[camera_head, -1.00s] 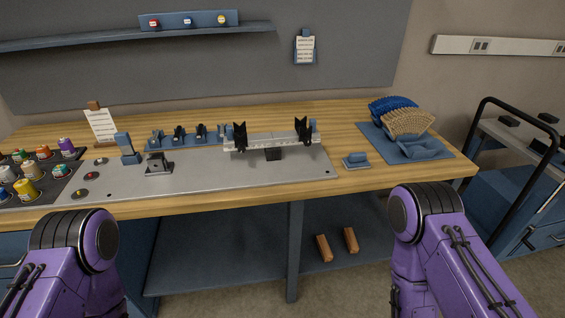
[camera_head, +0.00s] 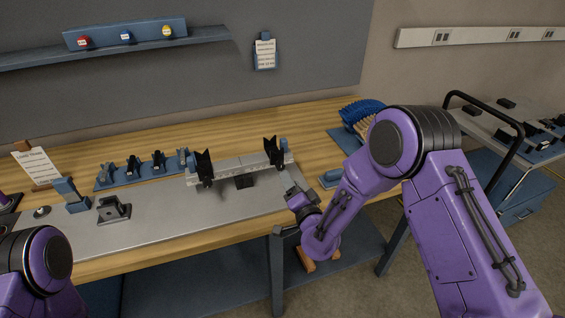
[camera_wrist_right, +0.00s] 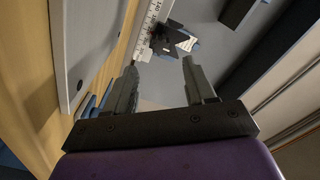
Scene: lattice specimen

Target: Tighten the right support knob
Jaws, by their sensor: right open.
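A pale graduated rail (camera_head: 238,168) stands on the grey plate with two black V-shaped supports. The right support (camera_head: 270,152) has a blue knob (camera_head: 284,145) at its right side. In the right wrist view the rail (camera_wrist_right: 146,32) and a dark support (camera_wrist_right: 160,40) with a blue part lie beyond the fingertips. My right gripper (camera_head: 289,192) is near the plate's right end, below and apart from the right support. In the right wrist view my right gripper (camera_wrist_right: 161,72) is open, with nothing between its fingers. My left gripper is outside the views.
A blue rack of small black parts (camera_head: 145,170) stands behind the grey plate (camera_head: 160,222). A clipboard (camera_head: 37,165) and a blue block (camera_head: 70,194) are at the left. A blue piece (camera_head: 330,179) lies right of the plate. A cart (camera_head: 520,150) stands at the far right.

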